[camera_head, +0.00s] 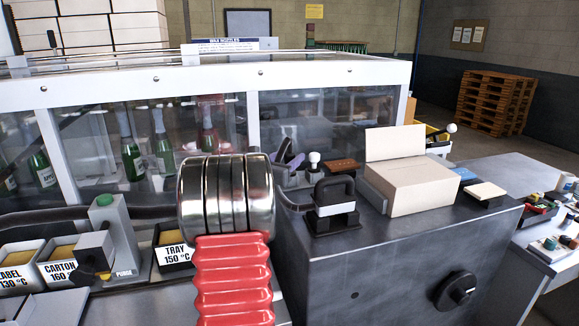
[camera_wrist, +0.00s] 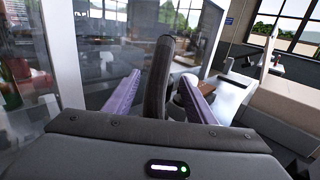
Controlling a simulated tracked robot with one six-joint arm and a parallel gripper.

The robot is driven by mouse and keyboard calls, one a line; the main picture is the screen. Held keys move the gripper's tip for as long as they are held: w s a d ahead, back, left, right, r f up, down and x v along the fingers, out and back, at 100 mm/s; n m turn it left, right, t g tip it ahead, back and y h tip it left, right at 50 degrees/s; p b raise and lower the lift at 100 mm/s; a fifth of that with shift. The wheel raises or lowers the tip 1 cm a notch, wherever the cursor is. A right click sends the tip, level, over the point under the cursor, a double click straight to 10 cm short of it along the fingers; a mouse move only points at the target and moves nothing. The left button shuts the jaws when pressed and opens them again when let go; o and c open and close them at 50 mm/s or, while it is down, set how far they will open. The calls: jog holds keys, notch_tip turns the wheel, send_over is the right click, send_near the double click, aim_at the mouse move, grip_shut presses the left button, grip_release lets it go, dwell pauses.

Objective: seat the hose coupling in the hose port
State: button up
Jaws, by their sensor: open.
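A black handled piece with a white band (camera_head: 336,209), which looks like the hose coupling, stands on the dark cabinet's top. A dark hose (camera_head: 295,205) runs to its left side. I cannot make out the hose port for sure. My gripper (camera_head: 287,158) is partly hidden behind my metal wrist, up and left of the handled piece. In the wrist view my gripper (camera_wrist: 158,98) has its two purple fingers apart. A dark, rounded upright shape (camera_wrist: 157,75) shows between them; I cannot tell what it is or whether they touch it.
A glass-fronted guard (camera_head: 155,78) with green bottles behind it runs along the back. The dark cabinet (camera_head: 400,240) carries a cardboard box (camera_head: 410,185), a brown block (camera_head: 343,165) and a white-knobbed lever (camera_head: 314,158). A grey PURGE unit (camera_head: 118,240) and labelled bins stand at left.

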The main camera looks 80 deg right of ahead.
jog(key=shift+s+d, duration=0.1)
jog(key=shift+d, duration=0.35)
jog(key=shift+c, duration=0.3)
jog(key=c, duration=1.2)
jog(key=shift+o, duration=0.2)
jog(key=shift+r, duration=0.1)
notch_tip(320, 180, up, 10)
jog(key=shift+f, duration=0.1)
